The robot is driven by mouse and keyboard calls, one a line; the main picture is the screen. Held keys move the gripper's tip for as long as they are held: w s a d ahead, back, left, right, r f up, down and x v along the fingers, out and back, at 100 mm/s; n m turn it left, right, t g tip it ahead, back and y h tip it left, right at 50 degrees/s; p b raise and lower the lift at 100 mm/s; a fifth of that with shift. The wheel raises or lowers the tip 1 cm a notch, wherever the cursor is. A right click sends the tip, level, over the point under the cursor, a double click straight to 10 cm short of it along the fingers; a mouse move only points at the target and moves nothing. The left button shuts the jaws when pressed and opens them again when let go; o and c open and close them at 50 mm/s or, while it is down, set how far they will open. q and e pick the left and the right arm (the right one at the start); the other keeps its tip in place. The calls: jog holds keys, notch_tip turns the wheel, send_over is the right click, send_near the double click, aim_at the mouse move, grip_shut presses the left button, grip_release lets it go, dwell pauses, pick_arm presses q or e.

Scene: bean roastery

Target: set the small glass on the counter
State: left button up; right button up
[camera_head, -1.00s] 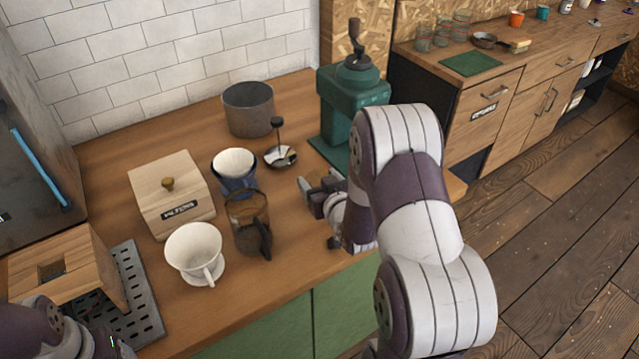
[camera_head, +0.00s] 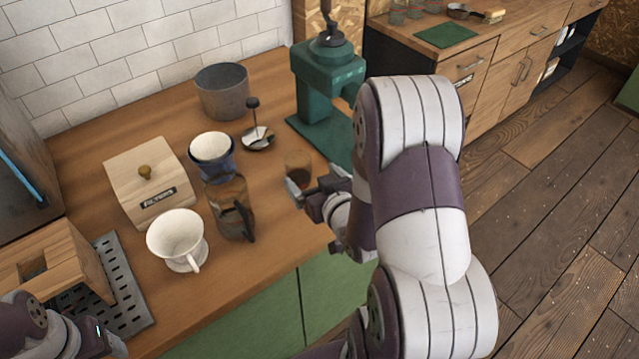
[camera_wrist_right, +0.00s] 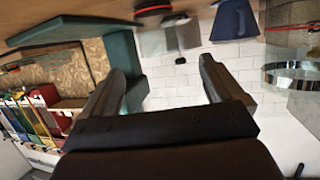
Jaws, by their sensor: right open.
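The small glass (camera_head: 298,166), clear with a brownish-red tint low down, stands upright on the wooden counter (camera_head: 262,262), left of the green grinder's base. Its lower part is partly hidden by my right gripper (camera_head: 309,188). That gripper is open, low over the counter, at the near side of the glass. The upside-down right wrist view shows the open jaws (camera_wrist_right: 163,82) with nothing gripped; a clear glass shape (camera_wrist_right: 153,42) lies beyond them. Of my left arm only a part shows at lower left; its gripper is out of view.
A glass server (camera_head: 229,205), blue cup (camera_head: 222,171), white dripper (camera_head: 176,237) and filter box (camera_head: 150,185) stand to the left. A metal pot (camera_head: 222,92), a small dish with an upright handle (camera_head: 257,137) and the grinder (camera_head: 325,85) are behind. The counter's front strip is clear.

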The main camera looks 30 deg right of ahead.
pick_arm(q)
jog(key=shift+w, duration=0.15)
jog(key=shift+d, duration=0.1)
pick_arm(e)
jog(key=a+g, duration=0.1)
jog(key=s+a+f+g, duration=0.1)
jog(key=g, duration=0.1)
jog(key=s+a+f+n+g, duration=0.1)
jog(key=shift+s+g+y, duration=0.2)
jog(key=shift+g+y, duration=0.2)
jog(key=s+a+g, duration=0.1)
jog(key=s+a+f+g, duration=0.1)
jog(key=g, duration=0.1)
jog(key=shift+a, duration=0.25)
pick_arm(q)
notch_tip(320, 180, up, 3)
jog(key=p, duration=0.3)
pick_arm(e)
jog(key=s+a+r+g+y, duration=0.1)
jog(key=s+a+r+g, duration=0.3)
jog(key=s+a+g, duration=0.1)
jog(key=shift+s+a+n, duration=0.15)
jog(key=shift+s+n, duration=0.25)
jog(key=shift+s, duration=0.5)
